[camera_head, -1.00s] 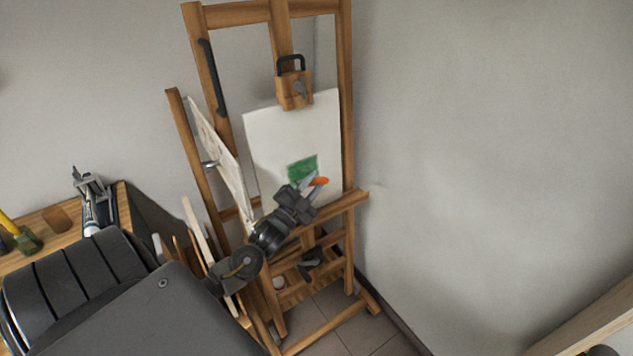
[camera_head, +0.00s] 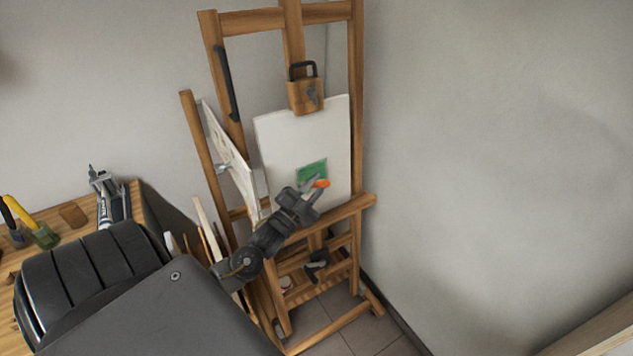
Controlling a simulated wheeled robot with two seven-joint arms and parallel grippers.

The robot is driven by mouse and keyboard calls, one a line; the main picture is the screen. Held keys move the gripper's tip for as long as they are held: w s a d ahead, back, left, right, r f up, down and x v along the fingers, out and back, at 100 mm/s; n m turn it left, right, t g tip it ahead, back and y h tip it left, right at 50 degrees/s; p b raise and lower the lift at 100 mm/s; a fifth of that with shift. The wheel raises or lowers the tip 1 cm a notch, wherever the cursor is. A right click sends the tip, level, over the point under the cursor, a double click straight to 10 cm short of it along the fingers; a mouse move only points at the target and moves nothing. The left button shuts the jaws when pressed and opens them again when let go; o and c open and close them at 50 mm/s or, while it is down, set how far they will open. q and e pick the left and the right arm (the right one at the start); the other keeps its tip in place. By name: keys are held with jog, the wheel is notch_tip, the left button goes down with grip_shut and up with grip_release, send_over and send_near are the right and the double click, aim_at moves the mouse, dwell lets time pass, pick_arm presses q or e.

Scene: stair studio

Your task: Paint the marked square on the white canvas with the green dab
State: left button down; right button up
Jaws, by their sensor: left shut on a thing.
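The white canvas (camera_head: 288,135) stands upright on the wooden easel (camera_head: 356,90), clamped at its top by a wooden block with a dark handle (camera_head: 306,95). A green painted patch (camera_head: 313,170) covers an area on its lower part. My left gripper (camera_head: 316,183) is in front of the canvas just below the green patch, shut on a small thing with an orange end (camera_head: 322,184). The fingers hide most of that thing, and I cannot tell whether it touches the canvas. The gripper covers part of the canvas's lower area. My right gripper is not in view.
A second, tilted canvas (camera_head: 229,155) leans at the easel's left. Bare wall fills the right side.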

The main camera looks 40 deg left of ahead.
pick_arm(q)
jog(key=shift+w, duration=0.1)
jog(key=shift+w+d, duration=0.3)
jog(key=shift+w, duration=0.65)
jog(key=shift+w+d+b, duration=0.15)
jog(key=shift+w+d, duration=0.05)
jog(key=shift+w, duration=0.35)
jog(key=shift+w+d+b, duration=0.15)
jog(key=shift+w+d, duration=0.05)
jog(key=shift+w, duration=0.4)
jog(key=shift+w+d, duration=0.25)
jog(key=shift+w, duration=0.7)
jog(key=shift+w+b, duration=0.1)
jog(key=shift+b, duration=0.25)
jog(key=shift+w+d+b, duration=0.3)
jog(key=shift+w, duration=0.75)
